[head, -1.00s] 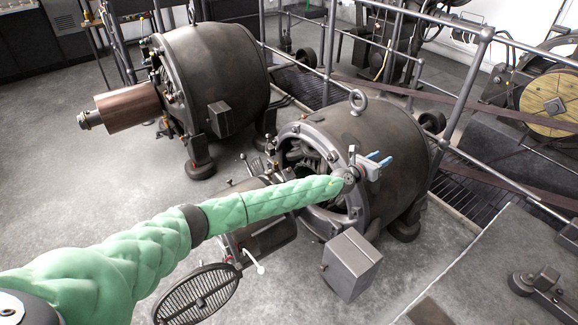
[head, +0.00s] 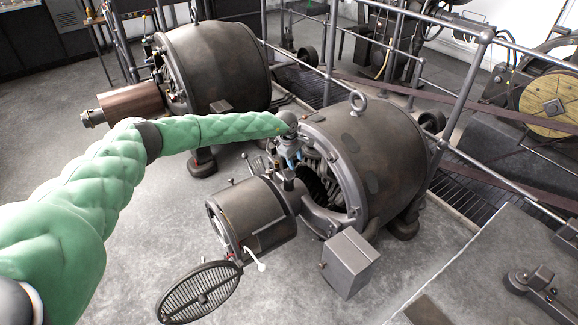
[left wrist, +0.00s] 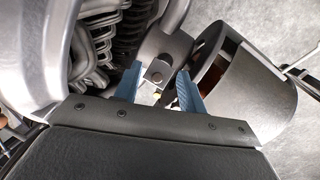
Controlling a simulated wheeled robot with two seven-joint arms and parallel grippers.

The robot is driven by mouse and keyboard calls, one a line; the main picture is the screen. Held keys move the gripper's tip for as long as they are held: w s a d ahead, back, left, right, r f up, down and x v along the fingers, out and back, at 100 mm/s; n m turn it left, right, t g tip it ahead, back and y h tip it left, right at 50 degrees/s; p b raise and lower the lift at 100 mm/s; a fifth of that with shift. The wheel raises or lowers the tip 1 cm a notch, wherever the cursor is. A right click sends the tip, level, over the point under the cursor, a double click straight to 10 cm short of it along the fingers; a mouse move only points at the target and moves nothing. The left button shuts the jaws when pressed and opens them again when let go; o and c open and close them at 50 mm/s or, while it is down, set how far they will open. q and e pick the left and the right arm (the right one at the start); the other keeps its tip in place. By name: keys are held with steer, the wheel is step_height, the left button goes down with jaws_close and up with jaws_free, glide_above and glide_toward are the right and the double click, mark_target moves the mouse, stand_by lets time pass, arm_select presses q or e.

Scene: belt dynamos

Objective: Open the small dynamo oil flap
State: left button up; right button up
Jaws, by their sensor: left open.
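The small dynamo (head: 385,150) is the nearer dark machine in the head view, with a lifting ring on top and open windings at its left end. My left gripper (head: 293,160) points down at that end, above the shaft and beside the grey cylinder (head: 250,215). In the left wrist view my gripper (left wrist: 157,88) has its two blue fingers apart. Between and beyond them is a small metal bracket with a bolt (left wrist: 157,77); I cannot tell whether it is the oil flap. The fingers partly hide what lies below it. The right gripper is not in view.
A larger dynamo (head: 215,70) stands behind at the left. A grey box (head: 350,262) and a round grille (head: 198,291) stand out low in front of the small dynamo. Railings (head: 462,90) run behind it.

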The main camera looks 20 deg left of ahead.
mark_target(290, 172)
arm_select(q)
steer(key=shift+y, duration=0.5)
steer(key=shift+w+a+f+p, duration=0.3)
steer(key=shift+a+f, duration=0.25)
steer(key=shift+f, duration=0.5)
steer(key=shift+w+a+f+p, duration=0.15)
steer(key=shift+w+a+f, duration=0.35)
steer(key=shift+f, duration=0.5)
steer(key=shift+w+a+f+p, duration=0.3)
steer(key=shift+a+f, duration=0.3)
steer(key=shift+f, duration=0.45)
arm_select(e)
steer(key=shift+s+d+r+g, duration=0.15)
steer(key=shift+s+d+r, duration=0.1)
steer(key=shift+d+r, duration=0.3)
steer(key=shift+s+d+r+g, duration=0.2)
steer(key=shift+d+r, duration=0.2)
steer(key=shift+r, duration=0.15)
arm_select(q)
jaws_close()
